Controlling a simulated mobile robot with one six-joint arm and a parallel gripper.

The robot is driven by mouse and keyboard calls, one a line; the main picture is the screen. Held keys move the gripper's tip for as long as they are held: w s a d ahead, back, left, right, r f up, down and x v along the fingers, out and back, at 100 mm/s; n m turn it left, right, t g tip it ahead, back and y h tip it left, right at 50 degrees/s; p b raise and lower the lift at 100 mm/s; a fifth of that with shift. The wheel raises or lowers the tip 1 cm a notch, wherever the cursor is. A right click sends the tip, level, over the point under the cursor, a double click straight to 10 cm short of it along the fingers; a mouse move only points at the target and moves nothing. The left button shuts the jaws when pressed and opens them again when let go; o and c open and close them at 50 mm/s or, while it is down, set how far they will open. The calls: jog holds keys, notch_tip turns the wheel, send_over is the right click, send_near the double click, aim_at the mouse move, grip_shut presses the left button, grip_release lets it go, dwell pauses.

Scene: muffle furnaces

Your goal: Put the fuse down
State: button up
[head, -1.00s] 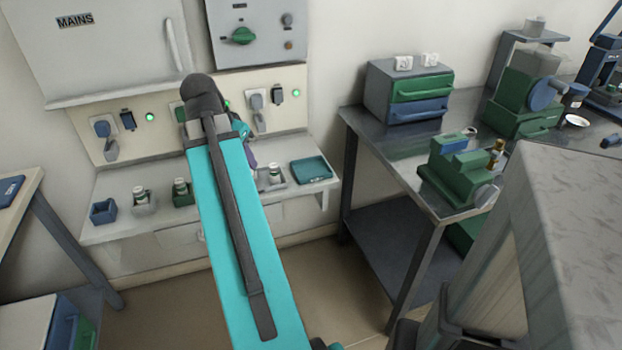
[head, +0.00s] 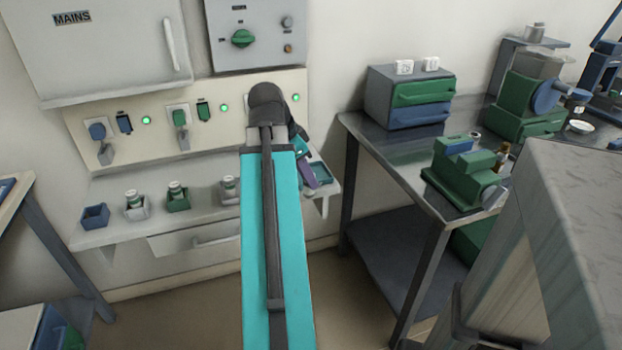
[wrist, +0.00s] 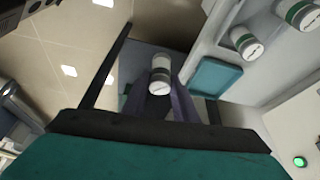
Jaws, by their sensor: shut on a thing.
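My gripper (wrist: 166,100) is shut on a fuse (wrist: 160,72), a small pale cylinder with a dark band, held between its purple fingers. In the head view my gripper (head: 309,176) is at the right end of the wall shelf, by the teal tray (head: 322,172). My arm hides part of the tray, and I cannot make out the held fuse there. In the wrist view the teal tray (wrist: 216,77) lies to the right of the held fuse and looks empty where it shows. I cannot tell the fuse's height over the shelf.
The switch panel (head: 155,117) is close above. A metal bench (head: 390,150) stands to the right.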

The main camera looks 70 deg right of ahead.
jog(key=shift+w+d+r+p, duration=0.1)
jog(key=shift+d+r+p, duration=0.2)
jog(key=shift+p, duration=1.05)
jog(key=p, duration=0.3)
jog(key=d+p, duration=0.1)
jog(key=p, duration=0.3)
jog(key=shift+w+d+f+p, duration=0.1)
jog(key=shift+w+d+p, duration=0.15)
jog(key=shift+d+p, duration=0.05)
jog(key=p, duration=0.5)
jog(key=shift+d, duration=0.2)
jog(key=p, duration=0.4)
jog(key=shift+f, duration=0.15)
jog(key=w+d+f+p, duration=0.1)
jog(key=w+d, duration=0.3)
jog(key=d, duration=0.8)
jog(key=shift+d+f+p, duration=0.3)
jog(key=shift+d+p, duration=0.1)
jog(key=shift+p, duration=0.35)
jog(key=shift+f+p, duration=0.55)
jog(key=shift+f, duration=1.2)
jog(key=shift+f, duration=0.15)
